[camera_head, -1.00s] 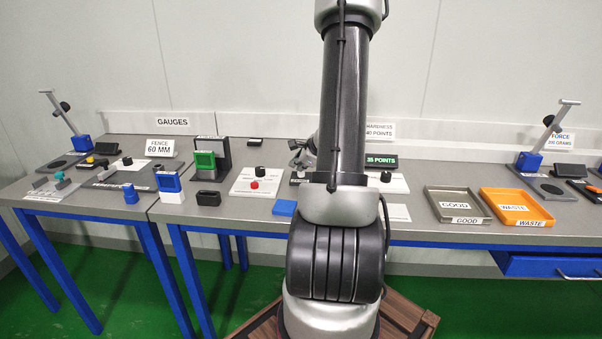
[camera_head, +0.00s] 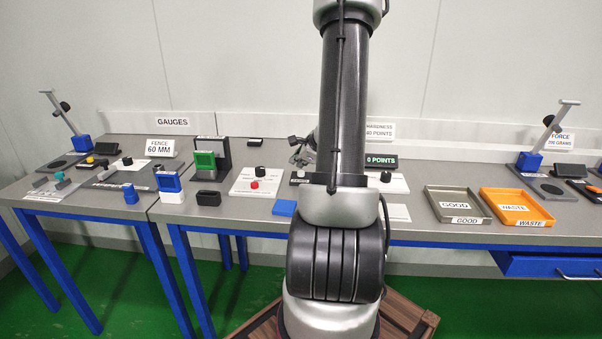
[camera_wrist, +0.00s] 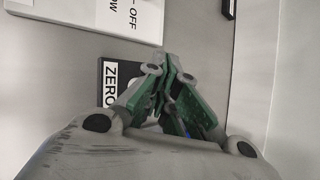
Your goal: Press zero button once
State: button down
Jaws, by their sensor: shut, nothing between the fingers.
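The zero button's black housing with a white ZERO label (camera_wrist: 112,84) is in the wrist view, left of and partly under my fingers. The button top is mostly hidden by my gripper. My gripper (camera_wrist: 168,68) is shut and empty, its tips over the housing; I cannot tell whether they touch it. In the head view my arm hides most of this spot.
A white panel with OFF lettering (camera_wrist: 120,14) lies beside the housing. The grey GOOD tray (camera_head: 447,204) and orange WASTE tray (camera_head: 495,205) are to the right.

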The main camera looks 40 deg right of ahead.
jog(key=shift+r, duration=0.1)
jog(key=shift+r, duration=2.45)
